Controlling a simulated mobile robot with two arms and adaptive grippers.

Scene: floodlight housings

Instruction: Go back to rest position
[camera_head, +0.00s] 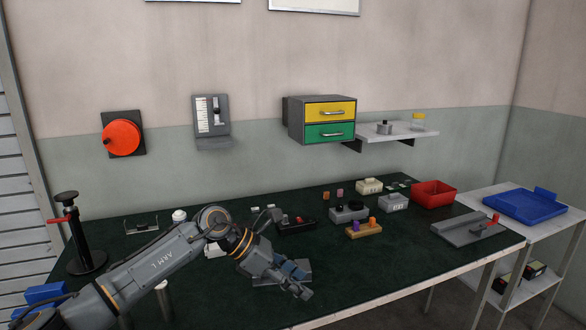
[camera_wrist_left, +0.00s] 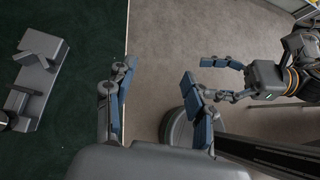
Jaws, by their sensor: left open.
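My left arm reaches in from the left in the head view.
A black stand (camera_head: 88,262) rises at the bench's left, near a blue bin (camera_head: 45,293). Grey housings (camera_head: 348,213), an orange-topped block (camera_head: 363,231) and a red bin (camera_head: 433,194) occupy the back and right. A side table holds a blue tray (camera_head: 525,205).

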